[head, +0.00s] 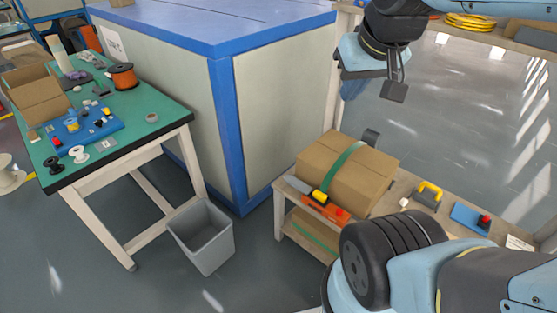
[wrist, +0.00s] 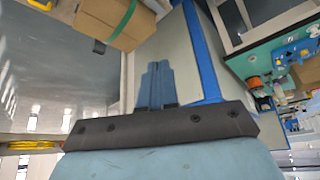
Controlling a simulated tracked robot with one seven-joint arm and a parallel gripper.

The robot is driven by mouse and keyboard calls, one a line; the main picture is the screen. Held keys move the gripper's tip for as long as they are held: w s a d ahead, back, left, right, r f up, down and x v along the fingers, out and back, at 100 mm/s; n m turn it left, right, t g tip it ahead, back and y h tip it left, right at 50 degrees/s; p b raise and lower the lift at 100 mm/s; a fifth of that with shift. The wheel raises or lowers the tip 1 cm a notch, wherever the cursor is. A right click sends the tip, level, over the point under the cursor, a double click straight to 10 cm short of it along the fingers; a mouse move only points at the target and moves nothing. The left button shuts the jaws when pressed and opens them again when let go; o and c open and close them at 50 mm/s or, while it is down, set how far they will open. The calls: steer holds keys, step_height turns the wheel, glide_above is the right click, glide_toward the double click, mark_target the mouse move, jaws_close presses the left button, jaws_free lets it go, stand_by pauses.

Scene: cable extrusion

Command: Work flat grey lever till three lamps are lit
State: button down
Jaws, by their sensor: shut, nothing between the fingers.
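I cannot make out a flat grey lever or lit lamps for certain in either view. A blue board (head: 88,132) with small red, yellow, black and white parts lies on the green table at the left of the head view; it also shows at the right of the wrist view (wrist: 292,52). Its small parts are too tiny to read. My gripper (head: 352,90) hangs high at the top right of the head view, away from both work surfaces. Its blue fingers (wrist: 157,68) are together and empty in the wrist view.
A blue-topped cabinet (head: 270,95) stands between the green table (head: 160,122) and a low wooden bench (head: 291,186). The bench holds a strapped carton (head: 318,158), an orange tool (head: 325,208) and a blue button box (head: 468,217). A grey bin (head: 203,240) stands on the floor.

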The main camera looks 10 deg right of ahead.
steer(key=m+g, duration=0.6)
steer(key=m, duration=0.5)
glide_above(288, 177)
step_height(288, 177, down, 43)
steer(key=shift+f, duration=0.3)
step_height(288, 177, down, 14)
